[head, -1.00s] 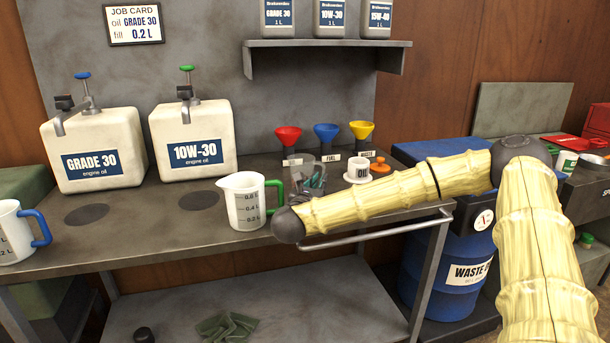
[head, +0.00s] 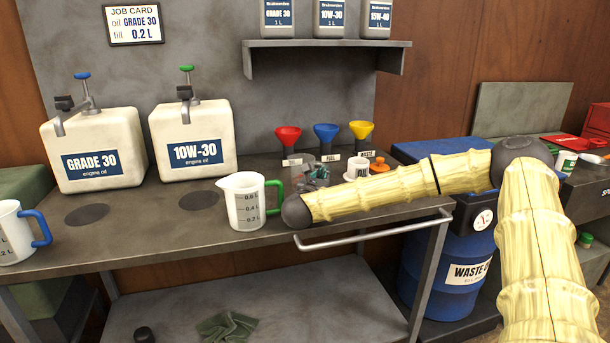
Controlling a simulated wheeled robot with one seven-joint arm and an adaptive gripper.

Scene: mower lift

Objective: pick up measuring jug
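A white measuring jug (head: 243,203) with a green handle and dark level marks stands upright near the front edge of the workbench. A second white measuring jug (head: 14,232) with a blue handle stands at the left edge of the picture, partly cut off.
Two white oil containers, GRADE 30 (head: 95,150) and 10W-30 (head: 193,142), stand behind the jugs. Red (head: 288,136), blue (head: 326,132) and yellow (head: 361,131) funnels stand at the back. A rail (head: 370,233) runs along the bench front. A blue waste drum (head: 455,290) stands at right.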

